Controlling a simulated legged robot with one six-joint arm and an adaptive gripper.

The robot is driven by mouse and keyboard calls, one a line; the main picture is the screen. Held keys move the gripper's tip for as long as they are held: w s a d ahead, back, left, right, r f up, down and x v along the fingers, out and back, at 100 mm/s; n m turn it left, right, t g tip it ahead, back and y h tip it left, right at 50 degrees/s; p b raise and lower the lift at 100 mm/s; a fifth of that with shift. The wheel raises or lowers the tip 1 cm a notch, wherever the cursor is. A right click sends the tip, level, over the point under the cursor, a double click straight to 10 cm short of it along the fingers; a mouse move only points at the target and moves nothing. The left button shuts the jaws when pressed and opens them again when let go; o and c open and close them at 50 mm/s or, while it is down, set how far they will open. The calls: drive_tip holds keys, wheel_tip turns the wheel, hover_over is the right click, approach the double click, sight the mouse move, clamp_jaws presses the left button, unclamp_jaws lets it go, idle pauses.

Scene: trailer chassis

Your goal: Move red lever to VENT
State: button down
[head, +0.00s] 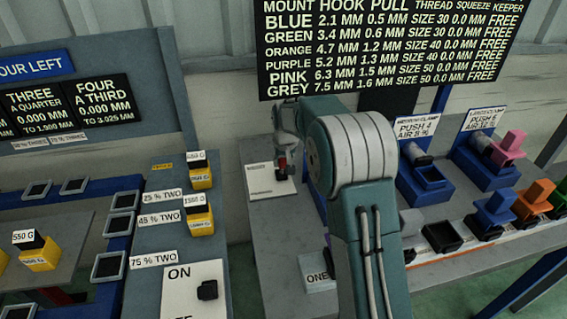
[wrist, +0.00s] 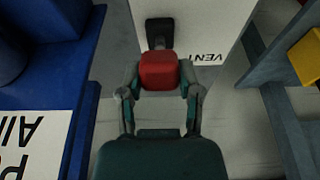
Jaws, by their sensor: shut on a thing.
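The red lever (wrist: 160,68) has a block-shaped red knob and a dark mount (wrist: 159,32) on a white panel (wrist: 205,18). The word VENT stands upside down on the panel, right of the lever in the wrist view. My gripper (wrist: 160,84) is shut on the red knob, one finger on each side. In the head view my gripper (head: 285,146) is at the white panel (head: 262,180), with a small part of the red lever (head: 282,162) showing below it. My arm hides part of the area to the right.
Blue clamp stands (head: 425,178) are to the right of my arm. A grey bench (head: 150,230) with yellow weights (head: 200,178) and a white ON panel (head: 195,290) is to the left. A black sign (head: 390,45) hangs behind.

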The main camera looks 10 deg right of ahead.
drive_tip(key=shift+w+g, duration=0.8)
drive_tip(key=shift+g, duration=0.1)
drive_tip(key=shift+w+r, duration=0.1)
drive_tip(key=shift+w, duration=2.35)
drive_tip(key=shift+w+f, duration=0.4)
drive_tip(key=shift+w, duration=0.35)
drive_tip(key=shift+w+f, duration=0.1)
drive_tip(key=shift+c, duration=1.4)
unclamp_jaws()
drive_tip(key=shift+a+f, duration=0.1)
drive_tip(key=shift+f, duration=0.05)
